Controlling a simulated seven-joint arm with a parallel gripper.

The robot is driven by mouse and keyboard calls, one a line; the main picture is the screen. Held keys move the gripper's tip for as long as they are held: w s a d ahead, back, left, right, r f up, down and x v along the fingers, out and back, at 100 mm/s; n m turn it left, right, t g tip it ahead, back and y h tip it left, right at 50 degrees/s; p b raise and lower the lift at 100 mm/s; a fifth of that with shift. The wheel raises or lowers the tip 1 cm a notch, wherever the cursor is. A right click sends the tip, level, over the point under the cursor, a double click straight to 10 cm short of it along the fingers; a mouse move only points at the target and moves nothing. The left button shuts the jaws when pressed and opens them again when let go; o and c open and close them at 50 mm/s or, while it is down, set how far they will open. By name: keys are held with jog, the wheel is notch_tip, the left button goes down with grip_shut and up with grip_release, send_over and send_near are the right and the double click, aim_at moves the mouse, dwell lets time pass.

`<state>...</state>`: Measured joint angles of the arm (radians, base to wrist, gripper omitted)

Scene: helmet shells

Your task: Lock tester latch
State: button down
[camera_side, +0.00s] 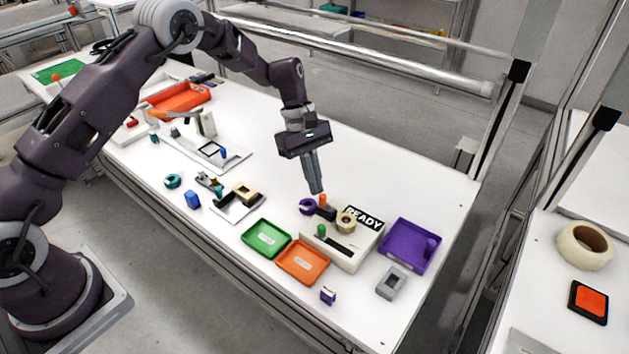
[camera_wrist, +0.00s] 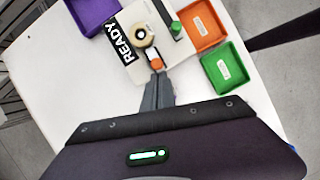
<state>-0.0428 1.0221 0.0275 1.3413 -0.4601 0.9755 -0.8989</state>
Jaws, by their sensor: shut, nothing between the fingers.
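The tester (camera_side: 348,256) is a pale box with a black READY sign (camera_side: 364,218). An orange-tipped latch (camera_side: 323,200) on a dark block is at its back left, beside a beige ring (camera_side: 346,222). A green knob (camera_side: 321,230) stands at a dark slot on its top. My gripper (camera_side: 317,191) is shut and empty, pointing down close to the orange tip. In the wrist view, the fingertips (camera_wrist: 158,76) are just below the orange tip (camera_wrist: 154,60) in the picture; I cannot tell whether they touch it.
A purple ring (camera_side: 307,207) lies left of the latch. Green (camera_side: 267,239) and orange (camera_side: 303,262) trays stand left and in front of the tester, a purple tray (camera_side: 410,246) to its right. A grey block (camera_side: 391,282) and small purple block (camera_side: 328,296) lie in front.

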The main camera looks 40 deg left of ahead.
aim_at(330, 207)
jog(key=shift+d, duration=1.45)
jog(key=w+a+r, duration=0.2)
jog(key=a+r, duration=0.5)
jog(key=r, duration=0.2)
jog(key=shift+w+a+r, duration=0.2)
jog(key=shift+w+a, duration=0.05)
jog(key=shift+a, duration=0.15)
jog(key=shift+r, duration=0.1)
jog(key=s+r+m+t+y, duration=0.25)
jog(key=s+r+m, duration=0.45)
jog(key=s+r, duration=1)
jog(key=s+f+m+t+y, duration=0.1)
jog(key=s+m+t, duration=0.3)
jog(key=s, duration=1.5)
jog(key=f+m, duration=0.1)
jog(key=m, duration=0.2)
jog(key=shift+y, duration=0.35)
